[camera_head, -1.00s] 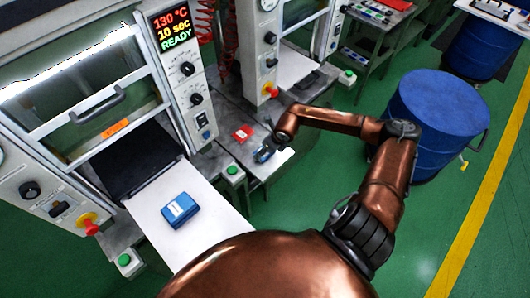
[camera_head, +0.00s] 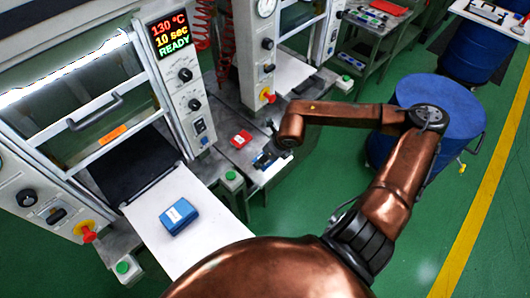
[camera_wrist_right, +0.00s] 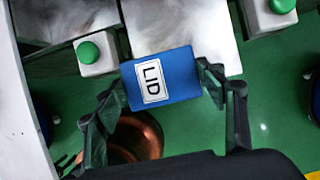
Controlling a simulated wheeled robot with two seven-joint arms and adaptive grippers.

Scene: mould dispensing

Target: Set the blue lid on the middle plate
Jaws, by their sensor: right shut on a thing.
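My right gripper (camera_head: 266,158) is at the bench between the two presses. In the right wrist view its fingers (camera_wrist_right: 163,82) are shut on the two sides of a blue lid (camera_wrist_right: 181,66), a flat block with a white "LID" label. In the head view the lid is small and mostly hidden by the gripper. A blue block (camera_head: 179,216) with a white label rests on the white plate (camera_head: 150,222) before the near press. Another pale plate (camera_head: 290,70) shows at the press further back. I cannot tell which is the middle plate. My left gripper is out of view.
A red block (camera_head: 241,138) lies on the grey bench left of my right gripper. Green buttons (camera_head: 231,176) stand at the bench edges. The near press reads "READY". A blue drum (camera_head: 440,98) stands behind my right arm. Green floor is open at right.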

